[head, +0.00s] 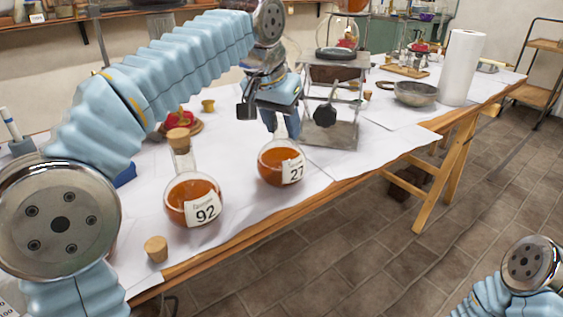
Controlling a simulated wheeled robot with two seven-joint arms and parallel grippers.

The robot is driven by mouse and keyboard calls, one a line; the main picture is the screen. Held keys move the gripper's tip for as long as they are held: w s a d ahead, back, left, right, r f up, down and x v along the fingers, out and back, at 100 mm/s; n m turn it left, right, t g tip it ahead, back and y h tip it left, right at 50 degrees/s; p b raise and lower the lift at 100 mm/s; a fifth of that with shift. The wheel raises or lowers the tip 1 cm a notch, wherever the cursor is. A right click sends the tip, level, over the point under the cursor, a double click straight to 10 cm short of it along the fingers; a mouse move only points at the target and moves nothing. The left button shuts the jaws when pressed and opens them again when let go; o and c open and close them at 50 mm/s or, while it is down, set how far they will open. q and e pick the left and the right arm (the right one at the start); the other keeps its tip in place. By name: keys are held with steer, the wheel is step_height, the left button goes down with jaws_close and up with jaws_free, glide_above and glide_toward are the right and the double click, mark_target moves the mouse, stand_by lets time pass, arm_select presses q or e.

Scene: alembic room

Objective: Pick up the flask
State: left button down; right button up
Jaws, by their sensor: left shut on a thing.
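A round glass flask of amber liquid (281,168), with a white label reading 27, is near the front edge of the white-covered table. My left gripper (281,122) comes down from above and is shut on this flask at its neck, which the fingers mostly hide. The flask hangs upright below the fingers; I cannot tell whether its base touches the table. A second round flask (190,192), labelled 92 and closed with a cork, stands to its left, apart from it. My right gripper is out of view.
A loose cork (156,249) lies near the front edge, left of flask 92. A metal stand (335,115) is just right of my left gripper. A metal bowl (414,94) and a paper towel roll (463,68) stand farther right. White paper (385,150) is clear at right front.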

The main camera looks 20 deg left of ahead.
arm_select(q)
steer(key=shift+r, duration=0.25)
steer(key=shift+r+p, duration=0.65)
steer(key=shift+r, duration=0.6)
steer(key=shift+s+d+r, duration=0.1)
steer(key=shift+s+r, duration=0.05)
steer(key=shift+r, duration=0.2)
steer(key=s+d+r+p, duration=0.1)
steer(key=s+d+r, duration=0.4)
steer(key=s+r, duration=0.4)
steer(key=shift+s+r, duration=0.15)
steer(key=shift+s, duration=1.65)
